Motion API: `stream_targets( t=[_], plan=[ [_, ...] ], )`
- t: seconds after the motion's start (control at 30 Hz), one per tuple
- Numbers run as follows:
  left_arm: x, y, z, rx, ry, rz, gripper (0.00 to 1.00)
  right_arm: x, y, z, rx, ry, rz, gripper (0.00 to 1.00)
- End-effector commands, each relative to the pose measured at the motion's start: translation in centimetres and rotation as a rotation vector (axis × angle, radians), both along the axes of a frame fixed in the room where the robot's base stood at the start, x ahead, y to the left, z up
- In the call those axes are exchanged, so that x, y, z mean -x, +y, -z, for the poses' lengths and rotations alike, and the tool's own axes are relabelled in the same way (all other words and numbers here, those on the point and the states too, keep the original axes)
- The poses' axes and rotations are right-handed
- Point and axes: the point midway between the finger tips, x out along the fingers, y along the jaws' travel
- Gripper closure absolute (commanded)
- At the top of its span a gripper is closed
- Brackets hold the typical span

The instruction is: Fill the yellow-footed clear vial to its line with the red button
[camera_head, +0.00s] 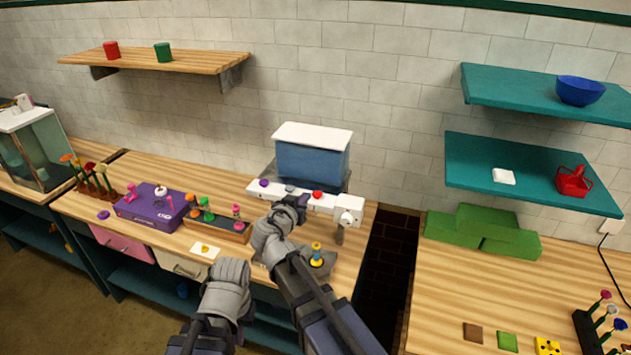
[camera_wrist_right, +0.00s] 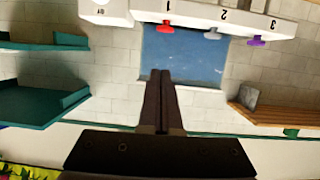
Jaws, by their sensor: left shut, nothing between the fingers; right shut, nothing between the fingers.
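The dispenser with a blue tank (camera_head: 313,162) stands against the wall. Its white front bar carries a red button (camera_head: 318,194), a grey one and a purple one. In the right wrist view, upside down, the red button (camera_wrist_right: 166,25) is under the number 1. My right gripper (camera_head: 299,201) is shut and empty, just in front of the bar, apart from the red button in the wrist view. A small yellow-footed vial (camera_head: 317,255) stands on a grey pad near the spout; its fill level is too small to tell. My left gripper (camera_head: 232,270) is shut and empty, low at the front edge.
A purple box (camera_head: 150,207), a rack of coloured stoppers (camera_head: 215,225) and a card (camera_head: 205,249) lie left of the dispenser. A dark gap (camera_head: 388,265) separates this bench from the right one, which holds green blocks (camera_head: 482,230). Teal shelves (camera_head: 520,170) hang right.

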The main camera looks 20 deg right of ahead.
Motion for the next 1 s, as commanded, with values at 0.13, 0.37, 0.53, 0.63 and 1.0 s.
stream_targets(
  t=[0.13,0.37,0.53,0.63,1.0],
  plan=[
    [0.0,0.0,-0.5,0.0,0.0,0.0,1.0,-0.6,0.1,-1.1,-0.002,-0.037,-0.007,1.0],
    [0.0,0.0,-0.4,0.0,0.0,0.0,1.0,-0.6,0.1,-1.1,-0.003,-0.039,-0.007,1.0],
    [0.0,0.0,-0.3,0.0,0.0,0.0,1.0,-0.9,-0.1,-0.9,-0.003,-0.038,-0.006,1.0],
    [0.0,0.0,0.1,0.0,0.0,0.0,1.0,-1.9,-0.7,-0.6,-0.002,-0.038,-0.005,1.0],
    [0.0,0.0,2.1,0.0,-0.001,-0.001,1.0,-8.0,-4.8,1.4,-0.003,-0.038,-0.003,1.0]
  ],
)
